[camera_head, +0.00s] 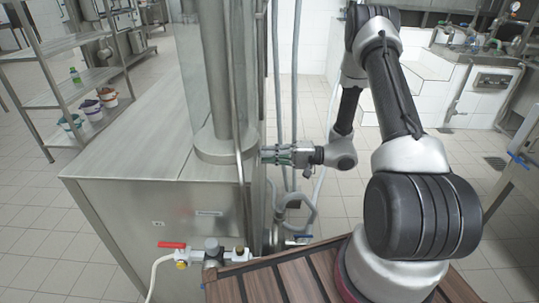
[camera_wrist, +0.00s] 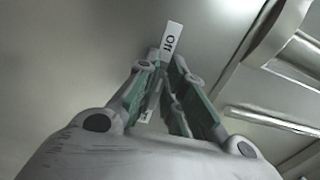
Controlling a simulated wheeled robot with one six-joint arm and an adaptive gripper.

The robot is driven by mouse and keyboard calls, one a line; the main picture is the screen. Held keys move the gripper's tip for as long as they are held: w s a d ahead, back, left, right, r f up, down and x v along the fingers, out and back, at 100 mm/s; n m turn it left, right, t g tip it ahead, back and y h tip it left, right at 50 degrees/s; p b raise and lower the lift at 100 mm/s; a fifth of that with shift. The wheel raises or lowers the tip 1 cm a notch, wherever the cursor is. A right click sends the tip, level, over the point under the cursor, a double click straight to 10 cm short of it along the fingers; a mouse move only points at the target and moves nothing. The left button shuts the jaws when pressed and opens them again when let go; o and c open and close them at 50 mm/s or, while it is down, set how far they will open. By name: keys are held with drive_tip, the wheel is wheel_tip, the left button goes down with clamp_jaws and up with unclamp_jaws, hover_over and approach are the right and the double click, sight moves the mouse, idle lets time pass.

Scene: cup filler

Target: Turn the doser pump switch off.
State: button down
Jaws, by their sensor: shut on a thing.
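My gripper (camera_head: 266,155) reaches in from the right beside the base of the steel column on the cabinet. In the wrist view its green-padded fingers (camera_wrist: 161,68) converge at a steel surface, closed on a small part there. I take this part for the doser pump switch, but the fingers hide most of it. A white label reading "Off" (camera_wrist: 171,42) shows just beyond the fingertips. In the head view the switch cannot be made out.
The steel cabinet (camera_head: 135,165) carries the tall column (camera_head: 215,75). Pipes and hoses run behind my gripper. A red-handled valve (camera_head: 172,245) sits low in front. A shelf rack (camera_head: 70,90) with buckets stands at left. A wooden slatted surface (camera_head: 270,285) lies below my arm.

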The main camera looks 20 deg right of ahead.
idle(0.3)
drive_tip(key=c, duration=1.5)
unclamp_jaws()
drive_tip(key=v, duration=1.2)
